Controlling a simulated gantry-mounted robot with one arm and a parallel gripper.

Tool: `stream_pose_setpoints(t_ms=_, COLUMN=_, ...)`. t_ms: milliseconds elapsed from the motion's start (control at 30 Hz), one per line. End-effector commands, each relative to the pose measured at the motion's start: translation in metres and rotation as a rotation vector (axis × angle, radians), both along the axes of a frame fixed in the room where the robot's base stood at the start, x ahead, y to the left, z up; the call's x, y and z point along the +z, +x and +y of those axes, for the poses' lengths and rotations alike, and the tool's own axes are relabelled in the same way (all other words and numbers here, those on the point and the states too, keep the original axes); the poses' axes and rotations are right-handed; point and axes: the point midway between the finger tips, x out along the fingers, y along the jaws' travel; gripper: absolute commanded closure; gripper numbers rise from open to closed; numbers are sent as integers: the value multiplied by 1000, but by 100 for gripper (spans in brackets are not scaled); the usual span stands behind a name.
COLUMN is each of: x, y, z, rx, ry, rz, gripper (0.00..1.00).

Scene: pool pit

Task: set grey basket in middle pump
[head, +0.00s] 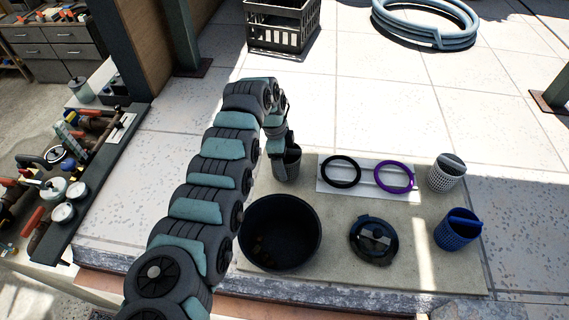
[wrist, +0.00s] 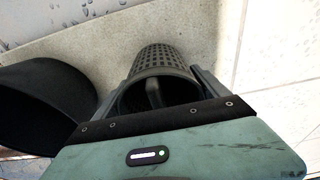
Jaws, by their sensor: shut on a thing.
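My gripper (head: 279,148) is shut on the dark grey basket (head: 287,167), near the back left of the stone slab. In the wrist view the perforated grey basket (wrist: 166,59) sits between the two fingers, with its open mouth and inner handle facing the camera. I cannot tell whether its base touches the slab. A round black part with a clear centre (head: 374,239) lies on the slab, perhaps a pump lid.
A black tub (head: 246,238) stands just in front of the held basket; it also shows in the wrist view (wrist: 40,108). A black ring (head: 341,184) and purple ring (head: 378,190) lie behind the lid. A pale basket (head: 446,176) and blue basket (head: 457,235) stand right.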

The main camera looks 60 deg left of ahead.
Motion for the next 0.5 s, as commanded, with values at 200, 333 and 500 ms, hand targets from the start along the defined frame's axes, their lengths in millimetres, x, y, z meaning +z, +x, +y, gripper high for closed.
stream_pose_setpoints(t_ms=200, x=-23, y=0, z=0, rx=1, ry=-1, rz=1, gripper=80)
stream_pose_setpoints(t_ms=333, x=-23, y=0, z=0, rx=0, ry=0, rz=-1, gripper=80)
stream_pose_setpoints(t_ms=500, x=-26, y=1, z=0, rx=0, ry=0, rz=-1, gripper=80)
